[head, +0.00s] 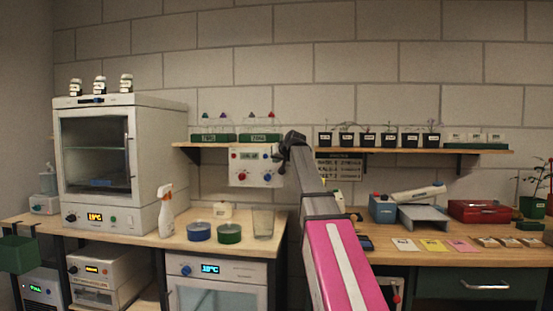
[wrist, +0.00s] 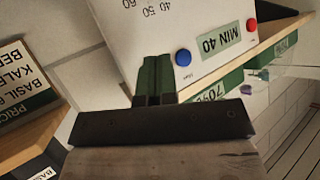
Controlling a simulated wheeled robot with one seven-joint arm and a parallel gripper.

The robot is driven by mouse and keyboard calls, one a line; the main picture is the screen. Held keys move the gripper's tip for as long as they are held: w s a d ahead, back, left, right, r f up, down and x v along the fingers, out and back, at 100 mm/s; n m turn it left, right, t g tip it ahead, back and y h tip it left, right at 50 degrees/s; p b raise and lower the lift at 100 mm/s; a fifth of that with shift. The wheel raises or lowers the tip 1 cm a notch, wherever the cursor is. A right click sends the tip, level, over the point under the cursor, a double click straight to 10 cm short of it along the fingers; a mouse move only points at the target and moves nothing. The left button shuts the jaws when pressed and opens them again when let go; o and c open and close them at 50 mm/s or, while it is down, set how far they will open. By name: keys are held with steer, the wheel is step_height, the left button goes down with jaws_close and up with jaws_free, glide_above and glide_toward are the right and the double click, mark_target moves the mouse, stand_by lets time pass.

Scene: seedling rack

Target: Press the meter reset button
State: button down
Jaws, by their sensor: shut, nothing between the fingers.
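The meter is a white wall box (head: 254,180) in the head view, with a green display between coloured buttons. A blue button (wrist: 183,57) and a red button (wrist: 251,25) flank the display. Their small labels are too blurred to read surely, so I cannot tell which is reset. My gripper (head: 281,160) is beside the box's right edge. In the wrist view its green fingertips (wrist: 154,62) are together and empty, near the blue button; contact is not clear.
A wooden shelf (head: 400,150) with potted seedlings runs right of the meter; green trays (head: 210,137) stand above it. A price board (head: 338,168) hangs behind my arm. A glass (head: 263,222), tins and a spray bottle (head: 166,212) stand on the bench below.

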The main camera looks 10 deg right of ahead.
steer(key=shift+w, duration=0.15)
stand_by(0.7)
steer(key=shift+w+d, duration=0.15)
steer(key=shift+w, duration=0.1)
steer(key=shift+w+d, duration=0.1)
steer(key=shift+w, duration=0.3)
stand_by(0.7)
steer(key=shift+s, duration=0.1)
steer(key=shift+s+a, duration=0.25)
steer(key=shift+s, duration=0.45)
steer(key=shift+s, duration=0.1)
steer(key=s, duration=0.1)
steer(key=s+a, duration=0.1)
steer(key=s, duration=0.2)
steer(key=shift+s+a, duration=0.25)
steer(key=shift+a, duration=0.05)
steer(key=shift+s, duration=0.1)
stand_by(0.7)
